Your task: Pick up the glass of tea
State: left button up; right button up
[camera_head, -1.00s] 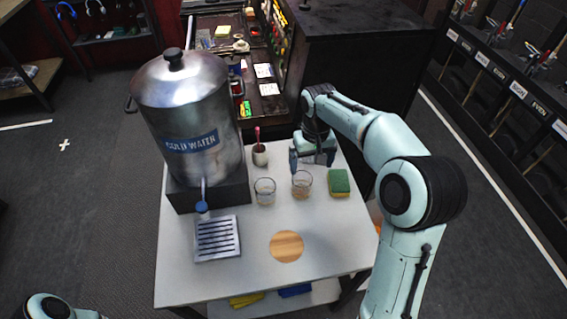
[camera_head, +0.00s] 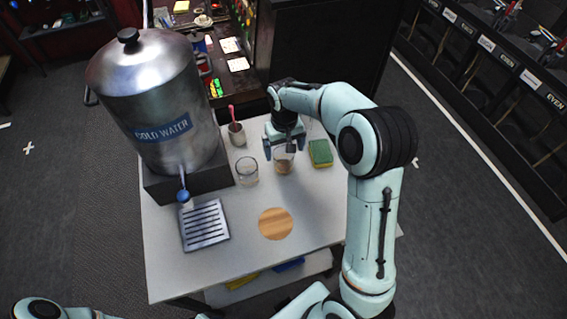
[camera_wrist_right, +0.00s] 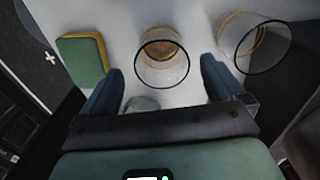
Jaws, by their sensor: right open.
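A clear glass with a brownish tint low inside (camera_head: 284,166) stands on the white table, just under my right gripper (camera_head: 284,147). My right gripper is open, with a finger to each side above the glass and nothing held. In the right wrist view the glass (camera_wrist_right: 162,68) shows between and beyond the open fingers (camera_wrist_right: 163,80). A second glass (camera_head: 247,172) stands to its left; it also shows at the upper right of the wrist view (camera_wrist_right: 255,45). I cannot tell its contents. My left gripper is out of view.
A green and yellow sponge (camera_head: 320,153) lies right of the glass. A cup with a pink-handled utensil (camera_head: 237,136) stands behind. A cold water dispenser (camera_head: 160,100) and drip grate (camera_head: 205,225) are at left. A wooden disc (camera_head: 276,223) lies in front; bare table surrounds it.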

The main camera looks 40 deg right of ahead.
aim_at(284, 154)
notch_tip(284, 154, down, 3)
jog(key=shift+a+f, duration=0.1)
jog(key=shift+f, duration=0.05)
jog(key=c, duration=1.5)
